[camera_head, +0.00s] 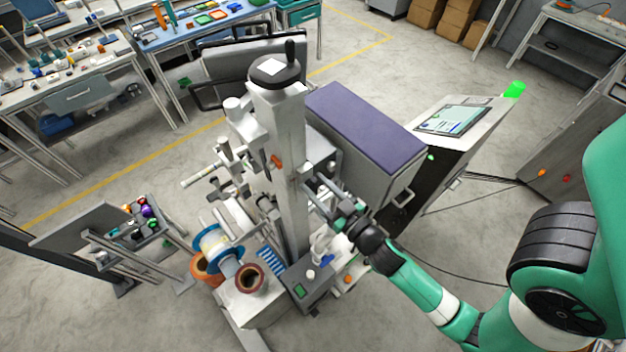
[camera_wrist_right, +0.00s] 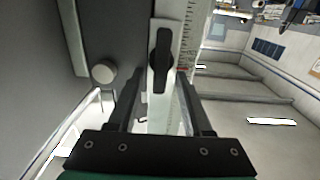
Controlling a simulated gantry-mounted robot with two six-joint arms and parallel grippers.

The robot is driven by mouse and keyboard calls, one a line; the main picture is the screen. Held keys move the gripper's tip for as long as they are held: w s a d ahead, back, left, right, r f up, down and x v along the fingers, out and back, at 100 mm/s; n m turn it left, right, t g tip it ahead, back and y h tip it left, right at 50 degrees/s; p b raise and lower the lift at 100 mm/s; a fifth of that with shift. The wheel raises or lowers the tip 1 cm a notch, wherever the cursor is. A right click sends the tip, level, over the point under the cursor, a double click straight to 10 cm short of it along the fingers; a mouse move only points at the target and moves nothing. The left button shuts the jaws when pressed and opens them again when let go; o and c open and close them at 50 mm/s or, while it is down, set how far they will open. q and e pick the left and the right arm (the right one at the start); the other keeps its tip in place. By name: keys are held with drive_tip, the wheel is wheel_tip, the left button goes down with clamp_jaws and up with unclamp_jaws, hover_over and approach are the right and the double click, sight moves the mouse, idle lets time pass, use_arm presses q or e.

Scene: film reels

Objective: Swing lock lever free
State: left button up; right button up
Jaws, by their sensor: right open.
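The lock lever (camera_wrist_right: 161,62) is a black, elongated handle in the right wrist view. It stands upright along a pale metal plate, beside a ruled scale. My right gripper (camera_wrist_right: 158,88) is open, with its two dark fingers on either side of the lever's lower part in that view. I cannot tell whether either finger touches it. In the head view my right gripper (camera_head: 318,194) reaches in from the right, close to the side of the machine's tall pale column (camera_head: 283,165). The lever is not clear there. My left gripper is not in view.
A round grey knob (camera_wrist_right: 103,72) sits left of the lever. A purple-topped cabinet (camera_head: 365,127) stands behind my right arm. Spools, including a blue-rimmed one (camera_head: 212,240), sit at the column's foot on the left. A slanted control panel (camera_head: 455,117) is at the right.

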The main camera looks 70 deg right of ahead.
drive_tip(key=shift+c, duration=0.4)
drive_tip(key=shift+s, duration=0.1)
clamp_jaws()
drive_tip(key=shift+f, duration=0.1)
drive_tip(key=shift+a+f+n, duration=0.1)
drive_tip(key=shift+n, duration=0.3)
drive_tip(key=n, duration=0.1)
drive_tip(key=n+b, duration=0.1)
drive_tip(key=n, duration=0.1)
drive_tip(key=shift+w+a+f+n, duration=0.15)
drive_tip(key=shift+w+a+n, duration=0.05)
drive_tip(key=shift+a+n, duration=0.1)
drive_tip(key=n, duration=0.4)
drive_tip(key=f+n, duration=0.1)
drive_tip(key=n, duration=0.3)
drive_tip(key=a+n+b, duration=0.1)
drive_tip(key=n, duration=0.4)
drive_tip(key=shift+w+f, duration=0.25)
drive_tip(key=shift+w, duration=0.05)
drive_tip(key=shift+n, duration=0.3)
